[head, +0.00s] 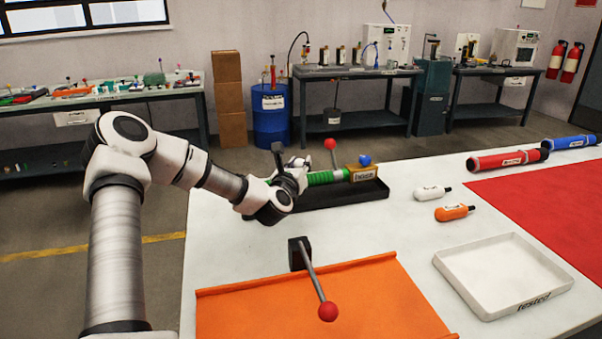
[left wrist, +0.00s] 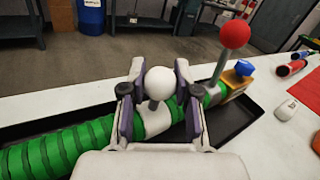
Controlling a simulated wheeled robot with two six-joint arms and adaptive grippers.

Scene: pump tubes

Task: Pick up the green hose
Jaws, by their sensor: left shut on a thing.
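The green hose (head: 322,178) is a ribbed tube lying along a black tray (head: 345,196) at the table's far left. In the left wrist view the hose (left wrist: 40,158) runs from the lower left toward a white collar (left wrist: 155,121). A white ball knob (left wrist: 160,83) on a short grey stem rises at the collar. My left gripper (head: 292,170) is at the hose's left part. In the left wrist view the left gripper (left wrist: 160,75) has its fingertips closed against both sides of the white knob. The hose's far left end is hidden by my arm in the head view.
A white tray (head: 503,270), white and orange bottles, and red and blue tubes lie right.

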